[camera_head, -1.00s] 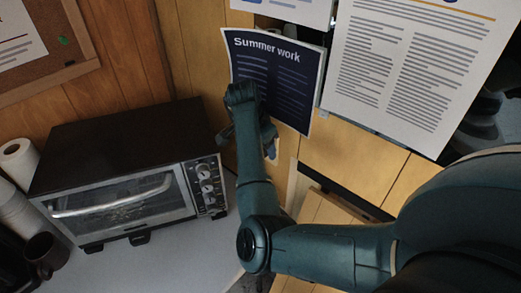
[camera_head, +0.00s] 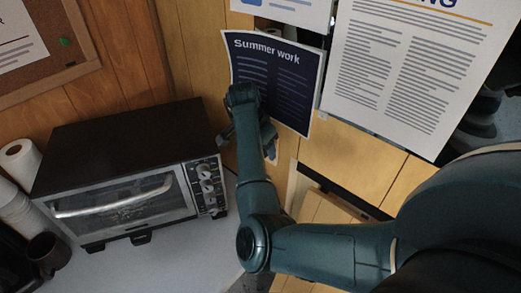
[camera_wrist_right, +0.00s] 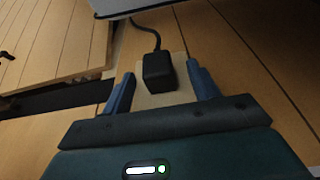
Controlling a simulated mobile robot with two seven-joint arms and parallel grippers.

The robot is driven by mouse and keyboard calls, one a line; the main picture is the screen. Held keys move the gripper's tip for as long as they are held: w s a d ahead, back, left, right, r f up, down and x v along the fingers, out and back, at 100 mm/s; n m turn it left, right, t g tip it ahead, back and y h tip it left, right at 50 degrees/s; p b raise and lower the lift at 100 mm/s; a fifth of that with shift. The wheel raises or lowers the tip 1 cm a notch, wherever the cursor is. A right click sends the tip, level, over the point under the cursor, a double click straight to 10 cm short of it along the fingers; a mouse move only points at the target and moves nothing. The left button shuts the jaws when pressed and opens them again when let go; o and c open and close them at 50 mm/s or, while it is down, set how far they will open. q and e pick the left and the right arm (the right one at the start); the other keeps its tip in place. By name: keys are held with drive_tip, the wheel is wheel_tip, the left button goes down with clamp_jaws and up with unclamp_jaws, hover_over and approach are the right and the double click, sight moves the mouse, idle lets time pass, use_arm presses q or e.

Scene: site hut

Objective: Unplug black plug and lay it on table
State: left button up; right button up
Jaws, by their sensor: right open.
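The black plug (camera_wrist_right: 158,72) sits on a pale socket plate (camera_wrist_right: 165,98) on the wooden wall in the right wrist view, and its dark cord (camera_wrist_right: 146,30) runs up from it. My right gripper (camera_wrist_right: 161,76) is open, with one blue finger on each side of the plug; I see gaps between the fingers and the plug. In the head view my right arm (camera_head: 258,190) reaches to the wall in front of the "Summer work" poster, and it hides the plug and socket. The light table (camera_head: 165,262) is at the lower left. My left gripper is not in view.
A black toaster oven (camera_head: 125,165) takes up much of the table, with a dark mug (camera_head: 47,252) and paper roll (camera_head: 20,157) to its left. Posters (camera_head: 275,75) hang beside my right arm. Clear table shows in front of the oven.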

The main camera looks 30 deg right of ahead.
drive_tip(key=shift+c, duration=0.4)
clamp_jaws()
idle(0.5)
drive_tip(key=shift+s+a, duration=0.3)
drive_tip(key=shift+a, duration=0.65)
drive_tip(key=shift+s+a, duration=0.35)
drive_tip(key=shift+a, duration=0.55)
drive_tip(key=shift+s+a, duration=0.3)
drive_tip(key=shift+a, duration=0.65)
